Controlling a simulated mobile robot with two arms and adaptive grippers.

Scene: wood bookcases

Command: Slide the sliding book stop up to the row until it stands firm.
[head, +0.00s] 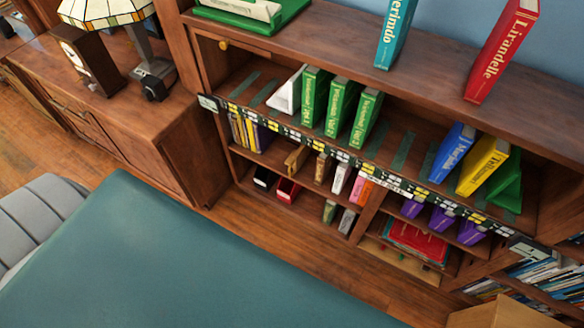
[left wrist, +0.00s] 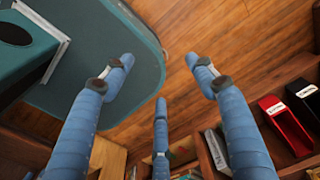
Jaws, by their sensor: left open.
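On the upper shelf (head: 405,150) in the head view, three green books (head: 340,105) stand in a row. A white wedge-shaped stop (head: 287,92) stands at their left end. Further right, past a bare stretch, are a blue book (head: 453,153) and a yellow book (head: 482,166). A green stop (head: 508,190) is at the yellow book's right. I cannot tell which stop is the sliding one. My left gripper (left wrist: 160,75) shows in the left wrist view, its three blue fingers spread and empty, above the floor. It is away from both stops. My right gripper is not in view.
Teal and red books (head: 503,50) stand on the bookcase top. Lower compartments hold small books and boxes, including a red box (left wrist: 286,124). A teal surface (head: 170,265) fills the front left. A lamp (head: 150,65) stands on the side cabinet. Wood floor (left wrist: 210,35) lies between.

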